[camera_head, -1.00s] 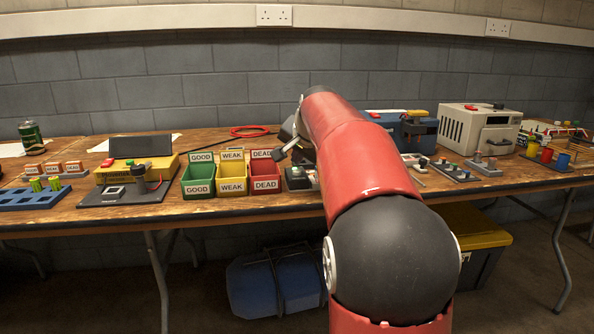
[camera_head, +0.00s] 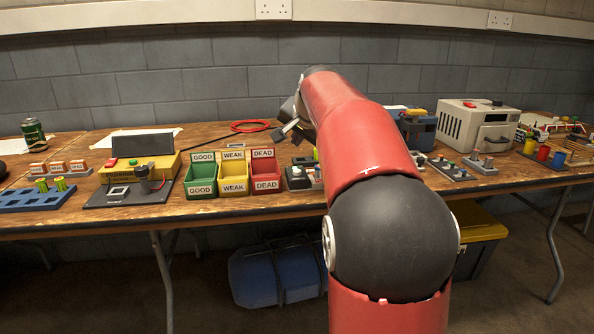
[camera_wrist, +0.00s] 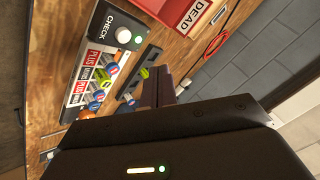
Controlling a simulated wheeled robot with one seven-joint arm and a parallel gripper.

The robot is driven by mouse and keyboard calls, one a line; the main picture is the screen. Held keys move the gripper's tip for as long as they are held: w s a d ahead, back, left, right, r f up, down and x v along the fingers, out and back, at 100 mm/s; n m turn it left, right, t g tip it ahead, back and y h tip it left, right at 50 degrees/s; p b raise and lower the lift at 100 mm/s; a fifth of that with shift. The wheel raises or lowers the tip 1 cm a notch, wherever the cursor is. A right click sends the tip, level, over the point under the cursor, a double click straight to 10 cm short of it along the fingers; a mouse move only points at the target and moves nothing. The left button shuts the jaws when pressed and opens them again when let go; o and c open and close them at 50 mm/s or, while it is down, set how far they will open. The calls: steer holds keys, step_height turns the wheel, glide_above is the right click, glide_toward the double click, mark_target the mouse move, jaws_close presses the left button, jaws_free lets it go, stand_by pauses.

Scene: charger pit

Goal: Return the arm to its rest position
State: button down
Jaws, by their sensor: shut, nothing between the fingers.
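My red arm (camera_head: 365,145) reaches forward over the wooden table, with its dark elbow joint low in the head view. My gripper (camera_head: 280,134) shows past the arm's far end, above the table behind the red DEAD bin (camera_head: 266,183); the arm hides part of it. In the wrist view, my gripper's dark fingers (camera_wrist: 163,84) are shut and empty. They are above the table, beside a panel marked CHECK (camera_wrist: 112,45) and a dark rack (camera_wrist: 140,78) holding a green cell.
A green GOOD bin (camera_head: 201,190) and a yellow WEAK bin (camera_head: 234,188) stand left of the DEAD bin. A yellow tester (camera_head: 140,168), blue tray (camera_head: 38,200) and can (camera_head: 34,135) are further left. A white unit (camera_head: 478,127) stands right. A grey wall (camera_head: 190,85) is behind.

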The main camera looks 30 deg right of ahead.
stand_by(0.3)
steer(key=s+a+f+n+g+y, duration=0.1)
steer(key=s+a+f+n, duration=0.1)
steer(key=s+a, duration=0.4)
steer(key=s+a+f+n, duration=0.25)
steer(key=s+a, duration=0.25)
steer(key=s, duration=0.4)
steer(key=s+a+f+n+g, duration=0.1)
steer(key=s+a+f+n, duration=0.2)
steer(key=s+f, duration=0.4)
steer(key=s+a+f+n+g, duration=0.1)
steer(key=s+a+f+n, duration=0.2)
steer(key=s, duration=0.9)
step_height(320, 180, down, 4)
steer(key=shift+a+r+y, duration=0.1)
steer(key=shift+a+y, duration=0.2)
steer(key=shift+a, duration=0.1)
steer(key=shift+s+n, duration=0.1)
steer(key=shift+n, duration=0.15)
